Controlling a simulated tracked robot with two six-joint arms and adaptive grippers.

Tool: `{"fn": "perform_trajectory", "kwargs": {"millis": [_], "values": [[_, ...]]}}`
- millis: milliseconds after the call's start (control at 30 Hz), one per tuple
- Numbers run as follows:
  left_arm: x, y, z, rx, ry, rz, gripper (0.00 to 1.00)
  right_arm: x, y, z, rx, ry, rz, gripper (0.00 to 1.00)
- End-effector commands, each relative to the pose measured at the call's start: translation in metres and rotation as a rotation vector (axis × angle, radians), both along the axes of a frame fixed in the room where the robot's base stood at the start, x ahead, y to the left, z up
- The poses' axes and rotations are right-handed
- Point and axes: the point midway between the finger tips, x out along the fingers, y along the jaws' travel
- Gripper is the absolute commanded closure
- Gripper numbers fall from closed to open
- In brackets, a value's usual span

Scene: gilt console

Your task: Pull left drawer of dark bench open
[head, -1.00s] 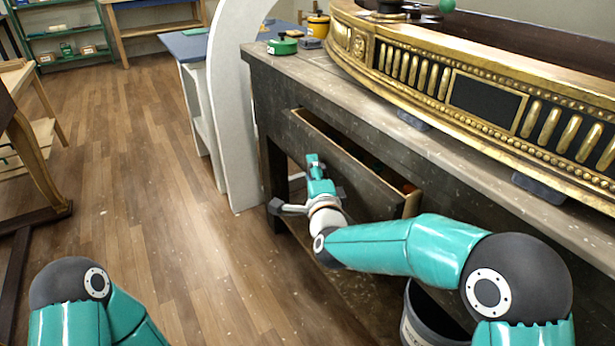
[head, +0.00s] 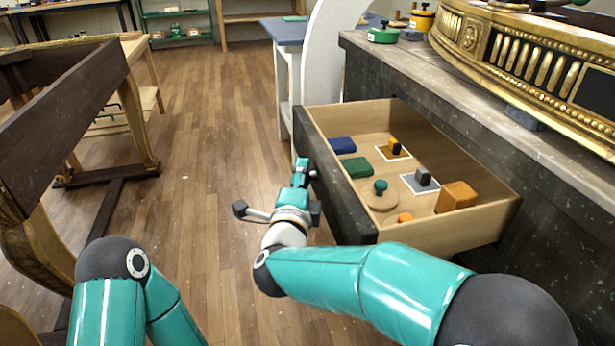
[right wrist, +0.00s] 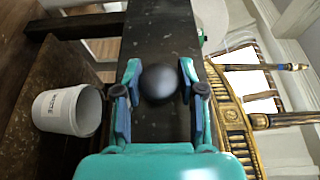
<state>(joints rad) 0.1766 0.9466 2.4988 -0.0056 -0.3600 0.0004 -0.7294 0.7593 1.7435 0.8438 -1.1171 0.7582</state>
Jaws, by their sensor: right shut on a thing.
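The dark bench (head: 480,110) stands on the right with its left drawer (head: 338,185) pulled well out. The drawer has a dark front and pale wooden walls. My right gripper (head: 306,172) is at the outer face of the drawer front, shut on the drawer's round dark knob (right wrist: 160,83). The right wrist view shows the knob between the two fingers (right wrist: 160,92); in the head view the gripper and drawer front hide it. My left arm shows at the lower left of the head view, but its gripper is out of view.
Inside the drawer lie blue (head: 342,145) and green (head: 356,167) blocks, a knobbed wooden disc (head: 381,200), an orange block (head: 456,196) and other small pieces. A dark wooden frame (head: 60,110) stands left. Floor between is clear. A white bucket (right wrist: 68,110) shows in the wrist view.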

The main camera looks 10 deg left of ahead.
Motion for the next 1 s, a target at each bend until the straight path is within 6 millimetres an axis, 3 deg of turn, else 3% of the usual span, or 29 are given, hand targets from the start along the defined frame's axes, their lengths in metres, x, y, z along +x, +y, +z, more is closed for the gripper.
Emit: {"fn": "perform_trajectory", "kwargs": {"millis": [433,467,600,1000], "values": [[-0.0001,0.0000,-0.0012,0.000,0.000,0.000,0.60,-0.0002,-0.0028,-0.0059,-0.002,0.012,-0.016,1.00],[-0.0001,0.0000,-0.0012,0.000,0.000,0.000,0.60,-0.0001,-0.0030,-0.0058,-0.002,0.012,-0.016,0.59],[0.0000,0.0000,-0.0012,0.000,0.000,0.000,0.60,0.0002,-0.0038,-0.0047,-0.001,0.010,-0.017,0.35],[0.0000,0.0000,-0.0002,0.000,0.000,0.000,0.60,0.0002,-0.0042,0.0034,0.001,0.002,-0.019,0.35]]}}
